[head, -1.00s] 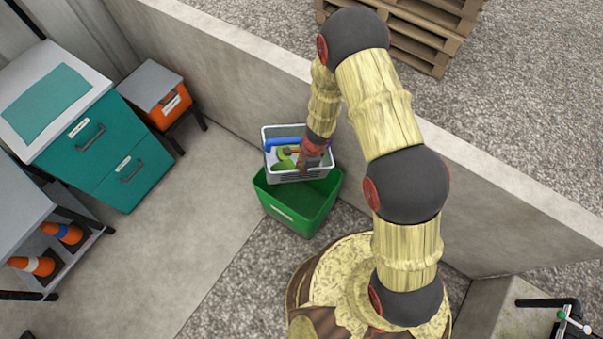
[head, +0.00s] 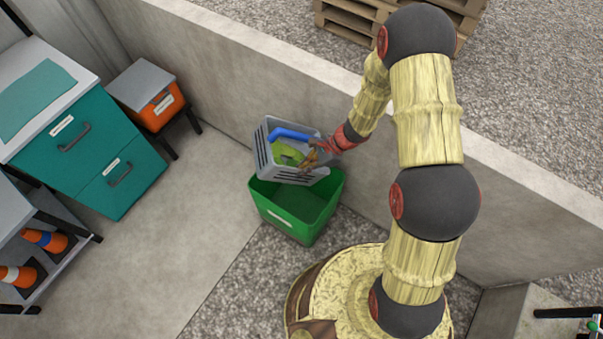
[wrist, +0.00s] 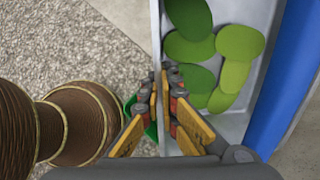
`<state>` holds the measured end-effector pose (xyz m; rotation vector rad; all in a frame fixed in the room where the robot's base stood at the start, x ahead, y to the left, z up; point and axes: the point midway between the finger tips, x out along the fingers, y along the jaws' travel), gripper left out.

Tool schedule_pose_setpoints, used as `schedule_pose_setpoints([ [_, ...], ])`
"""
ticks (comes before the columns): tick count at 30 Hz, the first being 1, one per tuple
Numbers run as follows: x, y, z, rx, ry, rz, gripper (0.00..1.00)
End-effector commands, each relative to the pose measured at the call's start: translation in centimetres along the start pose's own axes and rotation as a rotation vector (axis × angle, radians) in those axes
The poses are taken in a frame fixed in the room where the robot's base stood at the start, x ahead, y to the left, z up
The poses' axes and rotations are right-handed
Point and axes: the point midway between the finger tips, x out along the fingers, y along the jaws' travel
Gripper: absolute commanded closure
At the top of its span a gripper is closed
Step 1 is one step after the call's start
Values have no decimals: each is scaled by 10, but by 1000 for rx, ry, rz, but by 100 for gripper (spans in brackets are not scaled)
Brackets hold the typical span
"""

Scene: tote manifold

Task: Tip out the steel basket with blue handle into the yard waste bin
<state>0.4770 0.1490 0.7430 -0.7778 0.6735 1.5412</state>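The steel basket (head: 266,155) is grey with slotted sides and a blue handle (head: 291,133). In the head view it is held above the far side of the green bin (head: 283,217) and tilted. Green leaf-like pieces (head: 287,153) lie inside it, and they show flat against its floor in the wrist view (wrist: 238,42). My gripper (head: 313,155) is at the basket's right side. In the wrist view my gripper's fingers (wrist: 165,90) are closed together on the basket's rim (wrist: 156,40). The bin's visible inside looks empty, and its label is too small to read.
A concrete wall (head: 225,85) runs close behind the basket and bin. An orange box with a grey lid (head: 160,105) and a teal drawer cabinet (head: 100,150) stand to the left. A shelf with traffic cones (head: 45,240) is at far left. Concrete floor (head: 185,230) is clear left of the bin.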

Motion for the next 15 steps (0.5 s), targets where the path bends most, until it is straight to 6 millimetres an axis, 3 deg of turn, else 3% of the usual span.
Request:
schedule_pose_setpoints([
  [15, 15, 0, -17, 9, -361, -2, 100],
])
